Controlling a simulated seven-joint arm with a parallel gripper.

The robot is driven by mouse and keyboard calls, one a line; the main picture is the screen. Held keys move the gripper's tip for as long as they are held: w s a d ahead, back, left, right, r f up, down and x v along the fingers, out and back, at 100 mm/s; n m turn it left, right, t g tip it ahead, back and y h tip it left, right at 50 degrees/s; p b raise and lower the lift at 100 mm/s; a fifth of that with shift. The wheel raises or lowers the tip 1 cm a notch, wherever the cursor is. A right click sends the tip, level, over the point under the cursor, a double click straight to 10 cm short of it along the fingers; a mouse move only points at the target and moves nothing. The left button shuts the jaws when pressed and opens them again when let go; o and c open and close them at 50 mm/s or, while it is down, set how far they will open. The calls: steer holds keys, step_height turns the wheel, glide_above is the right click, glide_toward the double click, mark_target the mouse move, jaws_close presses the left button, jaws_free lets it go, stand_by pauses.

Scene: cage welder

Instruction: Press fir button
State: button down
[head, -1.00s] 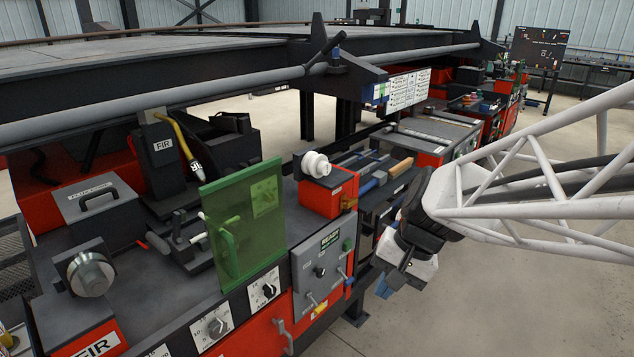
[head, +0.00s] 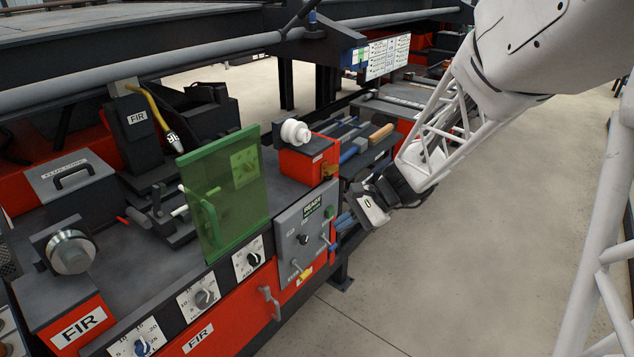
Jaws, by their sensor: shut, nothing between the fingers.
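Several plates read FIR: one on the red box at the lower left (head: 82,326), one on the red front panel (head: 198,339), and one on the black post (head: 137,118). I cannot tell which control is the fir button. A grey control panel (head: 287,243) carries a small green button (head: 329,211), a black knob (head: 303,239) and levers, under a sign reading READY. My gripper (head: 346,222) is shut and empty, just right of this panel. Its tips point down-left and appear apart from the panel, though the depth is hard to judge.
A green translucent shield (head: 232,215) stands left of the panel. Dials (head: 204,298) line the sloped front edge. A red box with a white spool (head: 295,133) stands behind the panel. A handle (head: 270,303) sticks out from the red front. The floor (head: 430,270) at right is clear.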

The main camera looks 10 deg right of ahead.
mark_target(330, 214)
steer(key=w+d+f+m+t+y, duration=0.45)
steer(key=w+f+m, duration=0.35)
steer(key=w+f, duration=0.55)
steer(key=w+d+f+m+t+h, duration=0.2)
steer(key=w+d+f+m+t, duration=0.6)
steer(key=f, duration=0.5)
steer(key=shift+w+d+m, duration=0.3)
steer(key=shift+w+d, duration=0.55)
steer(key=shift+d, duration=0.35)
steer(key=shift+w+a+f+t, duration=0.1)
steer(key=shift+t, duration=0.15)
steer(key=x, duration=1.3)
steer(key=shift+w+a+f, duration=0.2)
steer(key=shift+w, duration=0.1)
